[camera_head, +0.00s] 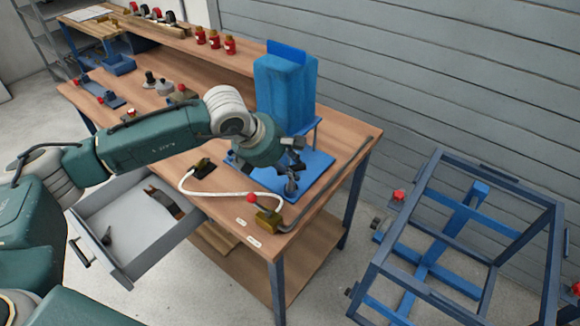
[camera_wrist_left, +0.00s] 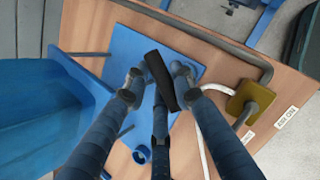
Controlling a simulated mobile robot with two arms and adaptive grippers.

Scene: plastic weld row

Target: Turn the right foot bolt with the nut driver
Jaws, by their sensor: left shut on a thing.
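My left gripper (camera_head: 291,178) reaches over the blue base plate (camera_head: 318,166) in front of the tall blue machine (camera_head: 286,88). In the left wrist view its fingers (camera_wrist_left: 160,85) are closed around a dark, bar-like tool (camera_wrist_left: 164,78), which looks like the nut driver's handle. The tool's working end is hidden from me. The base plate also shows under the fingers in the left wrist view (camera_wrist_left: 180,58), with the machine (camera_wrist_left: 38,110) at the left. I cannot make out the right foot bolt, or whether the tool touches it. My right gripper is out of view.
A brass block (camera_head: 268,222) with a red knob stands near the bench's front corner, beside a white hose (camera_head: 225,194). A grey rail (camera_head: 335,185) runs along the bench's right edge. An open drawer (camera_head: 135,225) juts out in front. A blue frame (camera_head: 470,240) stands right of the bench.

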